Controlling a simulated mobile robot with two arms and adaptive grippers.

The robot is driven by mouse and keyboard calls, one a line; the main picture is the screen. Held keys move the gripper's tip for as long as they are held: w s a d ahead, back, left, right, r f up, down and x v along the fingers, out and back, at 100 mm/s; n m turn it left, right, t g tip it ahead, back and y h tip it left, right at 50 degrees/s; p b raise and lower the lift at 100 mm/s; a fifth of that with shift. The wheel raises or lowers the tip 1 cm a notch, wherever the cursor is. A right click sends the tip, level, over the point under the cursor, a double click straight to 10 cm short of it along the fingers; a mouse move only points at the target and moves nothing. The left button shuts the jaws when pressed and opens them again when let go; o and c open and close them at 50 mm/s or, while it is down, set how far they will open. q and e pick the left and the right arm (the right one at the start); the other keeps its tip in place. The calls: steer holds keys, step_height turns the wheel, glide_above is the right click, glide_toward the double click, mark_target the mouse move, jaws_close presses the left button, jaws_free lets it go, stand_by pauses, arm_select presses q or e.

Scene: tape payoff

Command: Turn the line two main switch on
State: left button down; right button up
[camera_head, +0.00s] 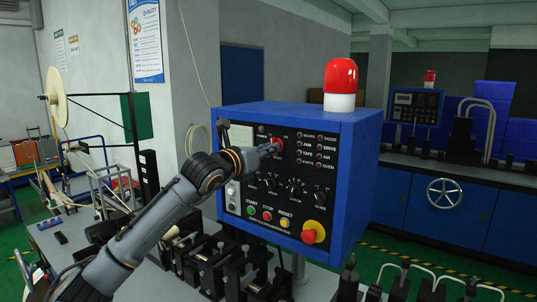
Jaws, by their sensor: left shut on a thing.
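A blue control box (352,170) with a black front panel stands in the middle of the view. My left arm reaches in from the lower left. My right gripper is not in view.
A red beacon (341,78) tops the box. Black machine parts (225,270) lie below. A second blue machine (440,200) stands behind at right.

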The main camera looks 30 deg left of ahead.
arm_select(q)
steer(key=shift+m+b, duration=3.8)
steer(key=shift+m, duration=1.4)
steer(key=c, duration=1.4)
jaws_free()
